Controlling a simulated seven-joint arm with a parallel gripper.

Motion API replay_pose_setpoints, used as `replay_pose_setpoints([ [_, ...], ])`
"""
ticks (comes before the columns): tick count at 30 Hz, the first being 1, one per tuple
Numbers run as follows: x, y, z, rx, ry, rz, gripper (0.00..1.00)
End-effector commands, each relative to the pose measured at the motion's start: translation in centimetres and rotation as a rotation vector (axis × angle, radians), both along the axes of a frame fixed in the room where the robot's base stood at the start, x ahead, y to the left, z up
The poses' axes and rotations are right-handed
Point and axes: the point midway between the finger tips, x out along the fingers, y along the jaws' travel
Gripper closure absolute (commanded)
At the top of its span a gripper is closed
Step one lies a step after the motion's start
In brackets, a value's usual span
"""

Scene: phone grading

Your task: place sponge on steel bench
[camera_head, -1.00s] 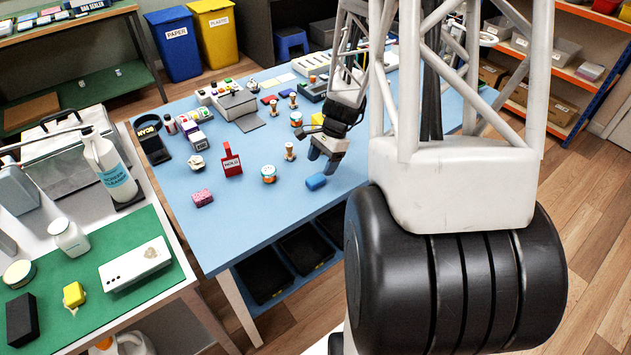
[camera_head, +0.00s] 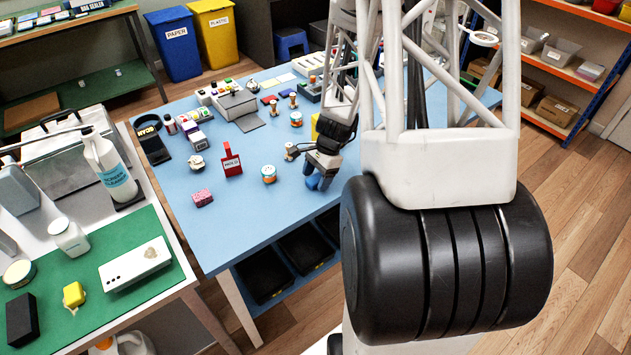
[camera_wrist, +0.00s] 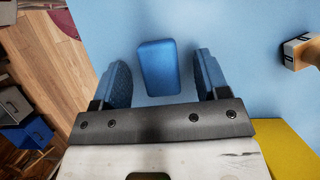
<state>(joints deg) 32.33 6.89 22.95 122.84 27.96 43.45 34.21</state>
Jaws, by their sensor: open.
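A blue block (camera_wrist: 157,68), which looks like the sponge, lies on the blue table (camera_head: 240,225). In the wrist view it sits between the two fingers of my gripper (camera_wrist: 163,76), with a gap on each side. My gripper is open, low over the table near its front edge; it also shows in the head view (camera_head: 320,175), where it largely hides the block. The bench at the left (camera_head: 75,205), with a pale grey top and a green mat, appears to be the steel bench.
On the table stand a red sign (camera_head: 231,162), a pink block (camera_head: 202,198) and several stamps or small items.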

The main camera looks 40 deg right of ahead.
Motion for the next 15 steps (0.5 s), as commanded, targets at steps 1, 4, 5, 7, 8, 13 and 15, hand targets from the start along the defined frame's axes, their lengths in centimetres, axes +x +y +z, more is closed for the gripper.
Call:
replay_pose_setpoints([
  [1, 0.0, 0.0, 0.01, 0.0, 0.0, 0.0, 0.32],
  [4, 0.0, -0.01, 0.02, 0.0, 0.0, 0.0, 0.32],
  [5, 0.0, -0.01, 0.02, 0.0, 0.0, 0.0, 0.32],
  [7, 0.0, -0.01, 0.02, 0.0, 0.0, 0.0, 0.32],
  [8, 0.0, -0.01, 0.02, 0.0, 0.0, 0.0, 0.32],
  [13, 0.0, -0.01, 0.03, 0.0, 0.0, 0.0, 0.56],
  [15, 0.0, -0.01, 0.03, 0.0, 0.0, 0.0, 0.67],
])
